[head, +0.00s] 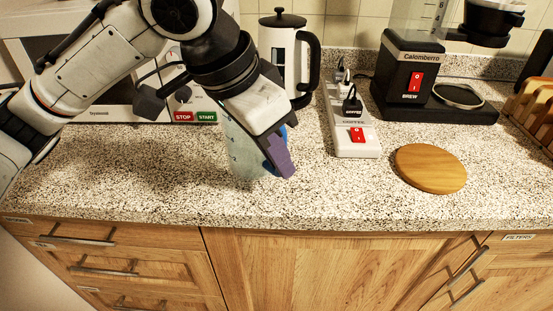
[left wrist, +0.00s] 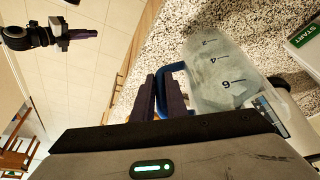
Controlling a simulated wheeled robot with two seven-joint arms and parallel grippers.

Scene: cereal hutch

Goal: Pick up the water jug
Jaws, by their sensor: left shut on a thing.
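The water jug (head: 243,150) is clear, with a blue handle and dark level marks. In the head view it is upright at the counter's front middle, partly hidden behind my left gripper (head: 281,157). I cannot tell whether its base touches the counter. In the left wrist view the jug (left wrist: 214,72) lies just beyond the purple fingers, and its blue handle (left wrist: 177,68) runs between them. My left gripper (left wrist: 160,95) is shut on this handle. My right gripper (left wrist: 82,34) shows small at the upper left of the left wrist view; its opening is unclear.
A white and black press pot (head: 285,62) stands behind the jug. A power strip (head: 349,125) with a red switch and a round wooden board (head: 430,167) lie to the right. The coffee maker (head: 420,90) stands at the back right. The front counter between jug and board is clear.

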